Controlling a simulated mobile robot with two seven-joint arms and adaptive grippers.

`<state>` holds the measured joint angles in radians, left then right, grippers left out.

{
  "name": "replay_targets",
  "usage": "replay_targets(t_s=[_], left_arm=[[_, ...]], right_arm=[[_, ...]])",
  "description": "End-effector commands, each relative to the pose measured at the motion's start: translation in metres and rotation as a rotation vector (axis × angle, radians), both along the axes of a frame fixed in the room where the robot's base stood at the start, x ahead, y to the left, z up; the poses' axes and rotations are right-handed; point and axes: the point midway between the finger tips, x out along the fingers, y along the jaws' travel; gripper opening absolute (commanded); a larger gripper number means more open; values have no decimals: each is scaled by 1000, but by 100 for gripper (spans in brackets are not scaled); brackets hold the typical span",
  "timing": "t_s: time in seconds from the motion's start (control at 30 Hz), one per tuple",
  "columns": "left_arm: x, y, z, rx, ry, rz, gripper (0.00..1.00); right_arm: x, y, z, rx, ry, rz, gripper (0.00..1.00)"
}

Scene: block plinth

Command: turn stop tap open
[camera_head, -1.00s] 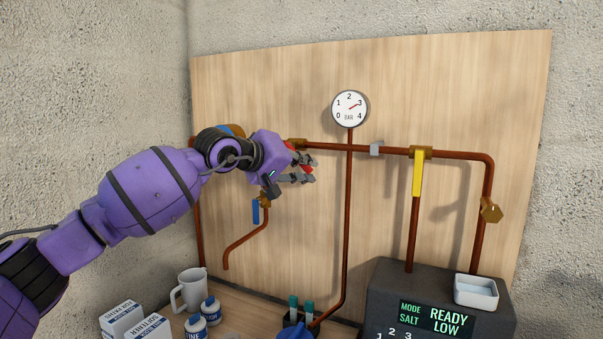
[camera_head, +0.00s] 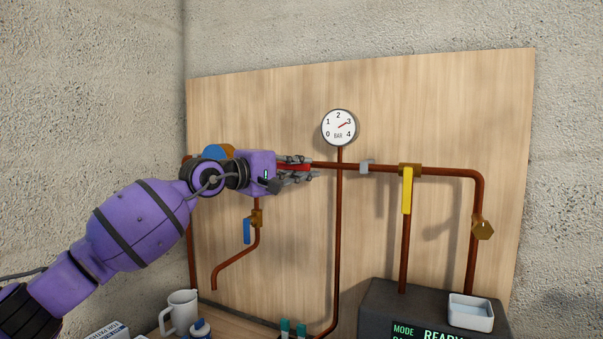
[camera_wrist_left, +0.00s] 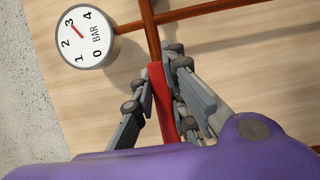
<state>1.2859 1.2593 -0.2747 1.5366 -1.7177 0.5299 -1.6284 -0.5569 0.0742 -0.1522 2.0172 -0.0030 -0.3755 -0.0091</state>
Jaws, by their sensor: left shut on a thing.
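The red lever (camera_head: 294,168) of a tap on the horizontal copper pipe shows between the fingers of my left gripper (camera_head: 308,168). In the left wrist view the red lever (camera_wrist_left: 161,100) lies between the two grey fingers of the gripper (camera_wrist_left: 153,80), roughly in line with the pipe (camera_wrist_left: 151,35). The gripper is shut on it. The tap body is hidden behind my gripper. My right gripper is not in view.
A pressure gauge (camera_head: 339,128) reads near 3. A yellow lever (camera_head: 407,190) and a blue lever (camera_head: 247,231) hang down. A brass fitting (camera_head: 483,229) is at the right. A mug (camera_head: 181,313) and a grey unit with a white tray (camera_head: 470,313) stand below.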

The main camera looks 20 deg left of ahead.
Motion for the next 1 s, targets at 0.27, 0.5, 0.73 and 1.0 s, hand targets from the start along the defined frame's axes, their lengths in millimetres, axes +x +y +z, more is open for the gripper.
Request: replay_targets(t_s=[0.27,0.5,0.73,1.0], left_arm=[[0,0,1,-35,7,-1,0],[0,0,1,-37,7,-1,0],[0,0,1,-36,5,-1,33],[0,0,2,-34,4,0,33]], right_arm=[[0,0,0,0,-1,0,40],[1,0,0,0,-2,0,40],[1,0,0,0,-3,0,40],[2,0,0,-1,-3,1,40]])
